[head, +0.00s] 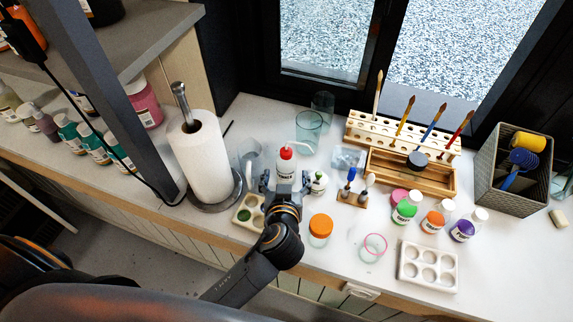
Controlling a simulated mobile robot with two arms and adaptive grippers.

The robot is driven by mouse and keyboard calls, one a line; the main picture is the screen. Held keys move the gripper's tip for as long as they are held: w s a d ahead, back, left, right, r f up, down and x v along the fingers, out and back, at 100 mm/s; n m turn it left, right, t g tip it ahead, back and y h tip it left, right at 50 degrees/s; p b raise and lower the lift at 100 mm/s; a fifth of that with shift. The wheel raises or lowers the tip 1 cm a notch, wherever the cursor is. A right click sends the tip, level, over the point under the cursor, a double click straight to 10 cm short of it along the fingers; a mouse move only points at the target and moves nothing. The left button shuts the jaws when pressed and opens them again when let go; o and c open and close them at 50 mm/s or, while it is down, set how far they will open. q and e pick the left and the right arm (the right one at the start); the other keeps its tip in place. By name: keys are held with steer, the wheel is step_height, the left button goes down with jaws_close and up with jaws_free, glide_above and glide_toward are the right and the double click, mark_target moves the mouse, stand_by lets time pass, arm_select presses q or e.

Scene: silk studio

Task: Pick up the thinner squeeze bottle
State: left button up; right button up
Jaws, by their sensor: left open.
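The thinner squeeze bottle (286,167) is white with a red cap and stands upright on the white counter, left of the middle. Its label is mostly too small to read. My left gripper (286,182) is open just in front of the bottle, with one finger to each side of it in the picture. It hides the bottle's lower part. I cannot tell whether the fingers touch it. My right gripper is not in view.
A paper towel roll (200,160) stands left. Clear cups (308,131) are behind the bottle. A small white bottle (318,183) stands close right of the gripper. Paint jars (404,211) and a brush rack (420,180) are further right.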

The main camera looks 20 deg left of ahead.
mark_target(286, 174)
arm_select(q)
steer(key=shift+w+a, duration=0.1)
steer(key=shift+w, duration=0.25)
steer(key=p+x, duration=0.1)
steer(key=x, duration=0.2)
steer(key=shift+w+a+f+p, duration=0.1)
steer(key=shift+w+p, duration=0.1)
steer(key=shift+p, duration=0.2)
steer(key=shift+w+a+f, duration=0.1)
steer(key=shift+w+f, duration=0.2)
steer(key=shift+w, duration=0.1)
steer(key=shift+s, duration=0.1)
steer(key=shift+r, duration=0.1)
steer(key=c, duration=0.8)
